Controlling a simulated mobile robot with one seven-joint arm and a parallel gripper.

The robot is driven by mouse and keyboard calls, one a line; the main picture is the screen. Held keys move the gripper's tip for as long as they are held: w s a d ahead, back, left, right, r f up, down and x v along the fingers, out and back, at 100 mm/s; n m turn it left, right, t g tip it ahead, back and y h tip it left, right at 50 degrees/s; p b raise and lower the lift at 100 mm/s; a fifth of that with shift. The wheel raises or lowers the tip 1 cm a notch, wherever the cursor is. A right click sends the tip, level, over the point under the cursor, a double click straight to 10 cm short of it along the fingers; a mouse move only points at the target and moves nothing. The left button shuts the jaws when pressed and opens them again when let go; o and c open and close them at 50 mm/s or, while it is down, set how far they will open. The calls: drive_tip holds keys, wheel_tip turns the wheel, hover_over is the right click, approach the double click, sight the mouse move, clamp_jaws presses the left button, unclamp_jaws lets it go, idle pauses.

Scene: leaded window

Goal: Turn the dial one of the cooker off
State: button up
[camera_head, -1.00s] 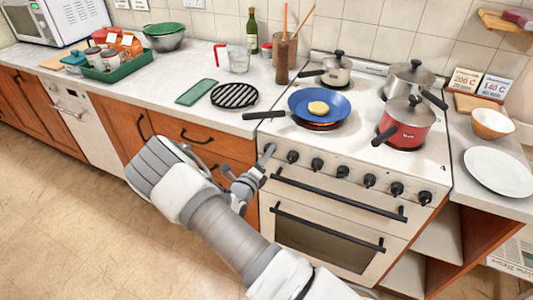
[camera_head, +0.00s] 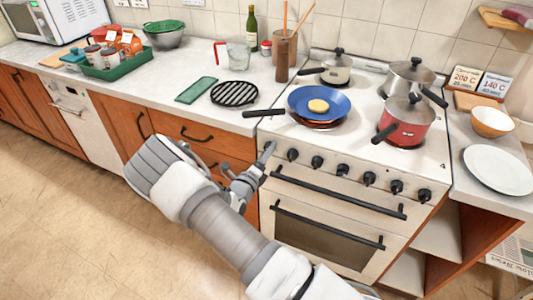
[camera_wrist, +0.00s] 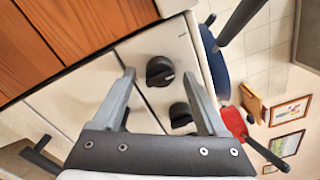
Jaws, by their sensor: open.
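The cooker (camera_head: 345,190) has a row of several black dials along its front panel. The leftmost dial (camera_head: 292,155) is just right of my gripper (camera_head: 268,154) in the head view. In the wrist view my gripper (camera_wrist: 159,78) is open, and a dial (camera_wrist: 159,71) shows between its two fingers. The fingers appear apart from it. A second dial (camera_wrist: 180,115) sits lower, near the right finger. I cannot tell how far the fingertips are from the panel.
A blue pan (camera_head: 336,104) with food stands over an orange-toned burner, its handle pointing left. A red pot (camera_head: 410,122) stands to its right. Oven handles (camera_head: 340,192) stick out below the dials. Drawers (camera_head: 200,138) lie left of the cooker.

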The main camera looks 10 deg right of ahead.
drive_tip(key=v, duration=1.7)
drive_tip(key=shift+s+a, duration=0.1)
drive_tip(key=s+d+r+m+g+p, duration=0.1)
drive_tip(key=s+d+r+m+g, duration=0.3)
drive_tip(key=d+r+m+g, duration=0.5)
drive_tip(key=s+d+r+m+g+p, duration=0.1)
drive_tip(key=s+d+r+m+g, duration=0.5)
drive_tip(key=m, duration=0.7)
drive_tip(key=s+a+r+m+t+y, duration=0.2)
drive_tip(key=s+r+m+y, duration=0.3)
drive_tip(key=r+m, duration=0.3)
drive_tip(key=s+a+r+m+t+y+p, duration=0.1)
drive_tip(key=s+r+m+t+y, duration=0.3)
drive_tip(key=r+m, duration=0.5)
drive_tip(key=s+a+m+y, duration=0.1)
drive_tip(key=s+m, duration=0.1)
drive_tip(key=shift+s+a+r+y, duration=0.25)
drive_tip(key=shift+a+y, duration=0.05)
drive_tip(key=shift+a, duration=0.1)
drive_tip(key=shift+d, duration=0.1)
